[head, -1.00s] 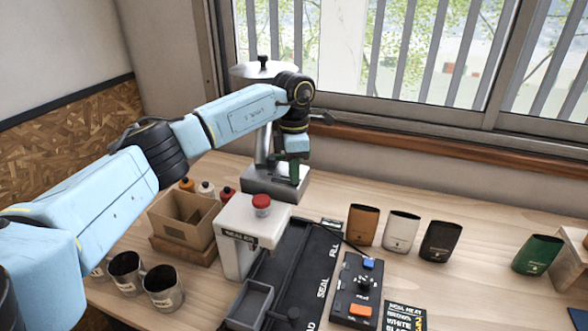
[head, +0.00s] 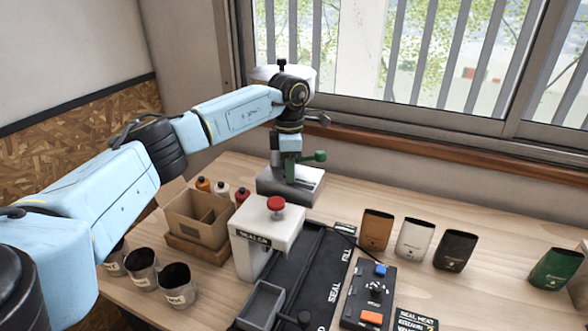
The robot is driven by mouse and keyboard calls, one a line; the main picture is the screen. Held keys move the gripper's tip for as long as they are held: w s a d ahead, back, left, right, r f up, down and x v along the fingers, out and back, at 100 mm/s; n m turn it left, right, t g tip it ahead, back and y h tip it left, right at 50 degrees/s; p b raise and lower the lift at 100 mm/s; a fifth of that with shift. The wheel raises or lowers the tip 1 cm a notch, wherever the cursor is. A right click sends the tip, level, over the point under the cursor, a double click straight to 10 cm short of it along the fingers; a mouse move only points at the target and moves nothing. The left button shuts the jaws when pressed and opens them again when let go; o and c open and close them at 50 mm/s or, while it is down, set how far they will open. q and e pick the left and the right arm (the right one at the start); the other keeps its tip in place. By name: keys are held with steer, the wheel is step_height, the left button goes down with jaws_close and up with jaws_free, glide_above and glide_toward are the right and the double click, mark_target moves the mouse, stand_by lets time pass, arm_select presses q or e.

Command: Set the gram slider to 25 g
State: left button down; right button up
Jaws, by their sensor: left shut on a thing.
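The dosing machine, with a pale round hopper (head: 283,75) on top and a grey base (head: 300,192), stands at the back of the table by the window. A green part with a round knob (head: 320,155) sticks out to the right on it. My left gripper (head: 287,160) reaches down in front of the machine, at the green part. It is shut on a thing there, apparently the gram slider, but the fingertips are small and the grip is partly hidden. The slider's scale and its reading cannot be made out. My right gripper is not in view.
A white sealer with a red knob (head: 276,203) stands in front of the machine. An open cardboard box (head: 196,218), small bottles and metal cups (head: 178,286) are at left. Several coffee pouches (head: 414,239) and a control box (head: 369,292) are at right.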

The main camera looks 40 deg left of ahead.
arm_select(q)
steer(key=c, duration=1.3)
jaws_free()
steer(key=shift+a, duration=0.25)
steer(key=shift+d+r, duration=0.1)
step_height(320, 180, up, 13)
steer(key=shift+w+a+r+b, duration=0.15)
steer(key=shift+a+b, duration=0.05)
steer(key=shift+b, duration=0.25)
